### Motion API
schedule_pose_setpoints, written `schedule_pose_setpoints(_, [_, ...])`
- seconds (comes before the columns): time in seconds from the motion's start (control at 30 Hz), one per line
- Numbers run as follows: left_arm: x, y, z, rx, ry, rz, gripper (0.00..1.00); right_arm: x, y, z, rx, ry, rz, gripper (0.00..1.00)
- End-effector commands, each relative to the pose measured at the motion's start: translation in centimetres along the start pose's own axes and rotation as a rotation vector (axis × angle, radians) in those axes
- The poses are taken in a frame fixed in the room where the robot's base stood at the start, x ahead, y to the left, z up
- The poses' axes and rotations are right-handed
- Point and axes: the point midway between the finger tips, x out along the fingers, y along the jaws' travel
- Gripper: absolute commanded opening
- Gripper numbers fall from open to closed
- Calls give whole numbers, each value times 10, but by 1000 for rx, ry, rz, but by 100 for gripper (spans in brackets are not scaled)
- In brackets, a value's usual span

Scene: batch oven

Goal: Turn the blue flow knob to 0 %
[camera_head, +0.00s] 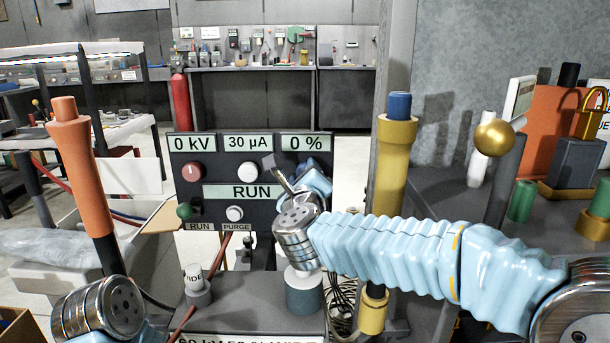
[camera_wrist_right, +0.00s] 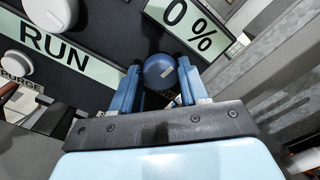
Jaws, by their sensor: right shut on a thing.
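The control panel (camera_head: 222,211) stands ahead in the head view, with the flow display (camera_head: 306,143) at its upper right reading 0 %. The blue flow knob (camera_wrist_right: 159,70) shows in the right wrist view, between the two blue fingers of my right gripper (camera_wrist_right: 158,82). The gripper is shut on the knob, with one finger on each side. In the head view my right gripper (camera_head: 315,182) is at the panel's right side and hides most of the knob. My left wrist shows at the lower left, but its gripper fingers do not.
An orange post (camera_head: 80,160) stands left, and a yellow post (camera_head: 392,150) stands close right of the panel.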

Motion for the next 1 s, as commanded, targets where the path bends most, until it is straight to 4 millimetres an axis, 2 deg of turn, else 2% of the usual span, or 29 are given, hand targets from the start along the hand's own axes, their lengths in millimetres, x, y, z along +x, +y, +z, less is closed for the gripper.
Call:
schedule_pose_setpoints(0.33, [-2,2,1,2,-2,2,67,0,1,0,-132,0,1,13])
schedule_pose_setpoints(0.87, [-2,2,1,2,-2,2,67,0,2,0,-154,-1,2,13])
schedule_pose_setpoints(0.9, [-2,2,1,2,-2,2,67,0,2,0,-153,-1,2,50])
schedule_pose_setpoints(1.0, [-2,2,1,2,-2,2,67,0,2,0,-153,0,2,65])
